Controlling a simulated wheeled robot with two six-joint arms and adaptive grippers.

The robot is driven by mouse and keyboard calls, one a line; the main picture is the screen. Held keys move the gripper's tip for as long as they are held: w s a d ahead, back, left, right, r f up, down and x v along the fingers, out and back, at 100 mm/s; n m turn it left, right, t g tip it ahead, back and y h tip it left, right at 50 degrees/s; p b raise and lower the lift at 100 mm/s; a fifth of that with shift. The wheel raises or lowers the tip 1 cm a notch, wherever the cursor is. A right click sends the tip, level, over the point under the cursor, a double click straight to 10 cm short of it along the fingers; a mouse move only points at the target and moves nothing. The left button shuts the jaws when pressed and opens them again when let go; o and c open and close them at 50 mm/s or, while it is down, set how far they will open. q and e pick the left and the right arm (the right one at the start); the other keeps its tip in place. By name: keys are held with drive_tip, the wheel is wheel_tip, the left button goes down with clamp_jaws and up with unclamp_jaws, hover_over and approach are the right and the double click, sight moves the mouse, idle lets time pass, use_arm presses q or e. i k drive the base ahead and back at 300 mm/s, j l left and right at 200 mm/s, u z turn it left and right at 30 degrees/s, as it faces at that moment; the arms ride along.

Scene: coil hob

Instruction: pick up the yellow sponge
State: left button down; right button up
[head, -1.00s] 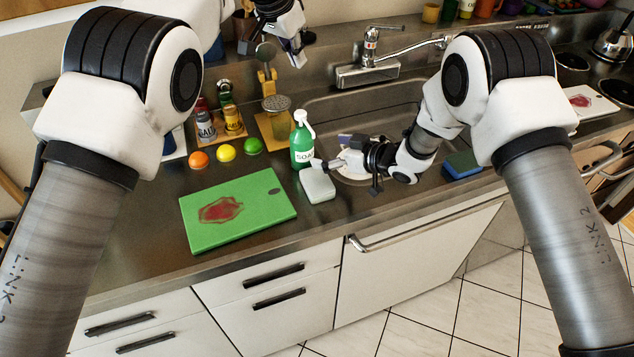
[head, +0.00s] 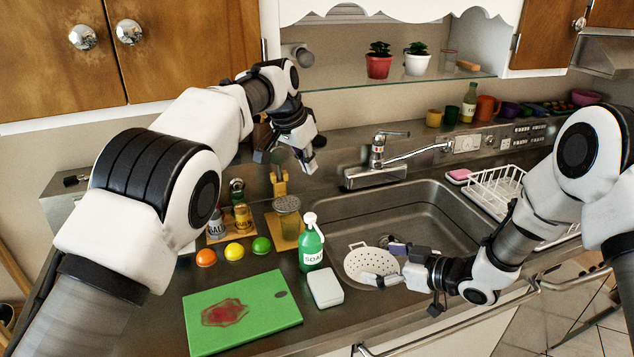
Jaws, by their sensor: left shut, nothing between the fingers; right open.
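I cannot make out a clearly yellow sponge. A small pink sponge-like block (head: 459,175) lies at the back, left of the dish rack. A small orange-brown block (head: 468,65) lies on the glass shelf; I cannot tell what it is. My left gripper (head: 311,166) is shut and empty, raised above the counter behind the soap bottle. My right gripper (head: 386,267) is open and empty, over the white colander (head: 356,267) at the sink's front left. It is right of a pale rounded block (head: 325,287) on the counter.
The faucet (head: 378,150) and white dish rack (head: 493,192) are obstacles at the back.

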sight(327, 291)
drive_tip(key=k+l, duration=0.2)
drive_tip(key=l, duration=0.15)
drive_tip(key=k+l, duration=0.25)
drive_tip(key=l, duration=0.15)
drive_tip(key=k+l, duration=0.2)
drive_tip(key=l, duration=0.15)
